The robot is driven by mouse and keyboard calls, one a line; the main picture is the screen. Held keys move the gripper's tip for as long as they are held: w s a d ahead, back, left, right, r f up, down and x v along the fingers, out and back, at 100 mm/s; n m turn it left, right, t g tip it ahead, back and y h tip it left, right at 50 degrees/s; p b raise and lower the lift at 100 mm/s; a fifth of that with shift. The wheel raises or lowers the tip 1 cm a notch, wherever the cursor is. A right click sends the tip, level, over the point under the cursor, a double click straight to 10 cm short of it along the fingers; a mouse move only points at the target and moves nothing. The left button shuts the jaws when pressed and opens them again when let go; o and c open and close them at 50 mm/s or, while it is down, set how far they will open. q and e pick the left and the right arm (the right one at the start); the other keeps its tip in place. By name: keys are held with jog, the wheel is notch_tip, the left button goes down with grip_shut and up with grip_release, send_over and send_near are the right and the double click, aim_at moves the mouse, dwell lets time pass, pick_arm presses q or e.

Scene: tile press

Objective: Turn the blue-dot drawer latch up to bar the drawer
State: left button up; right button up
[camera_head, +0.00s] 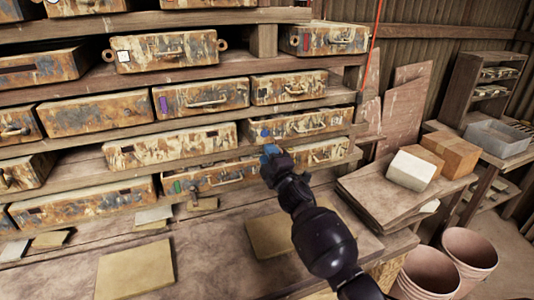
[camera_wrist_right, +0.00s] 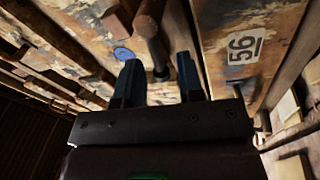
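The blue-dot drawer (camera_head: 300,124) is a rusty, paint-worn metal drawer in the rack, right of centre in the head view. Its blue dot (camera_head: 264,133) shows just above my right gripper (camera_head: 270,151). In the right wrist view the blue dot (camera_wrist_right: 123,54) lies left of a dark rod-like latch (camera_wrist_right: 150,35). My right gripper (camera_wrist_right: 159,68) is open there, its two blue-grey fingers apart. The latch's end appears between the fingertips; I cannot tell whether they touch it. In the head view my gripper hides the latch. My left gripper is not in view.
A drawer face marked 56 (camera_wrist_right: 243,47) is close to the right finger. Other worn drawers fill the shelves, including a purple-marked one (camera_head: 205,97). Flat tiles (camera_head: 135,270) lie on the bench below. A cardboard box (camera_head: 450,152) and buckets (camera_head: 470,250) stand at the right.

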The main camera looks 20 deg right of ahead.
jog(key=shift+w+r, duration=0.15)
jog(key=shift+w, duration=0.35)
grip_shut()
jog(key=shift+d+r+m+h, duration=0.1)
jog(key=shift+r+m+h, duration=0.2)
jog(key=shift+m, duration=0.6)
jog(key=shift+r+m+h, duration=0.2)
jog(key=shift+m+h, duration=0.2)
jog(key=shift+m, duration=0.5)
grip_release()
jog(key=s+f+b, duration=0.1)
jog(key=s+f, duration=0.1)
jog(key=s, duration=0.8)
jog(key=shift+s+d+f, duration=0.2)
jog(key=shift+s+d, duration=0.05)
jog(key=shift+s, duration=0.05)
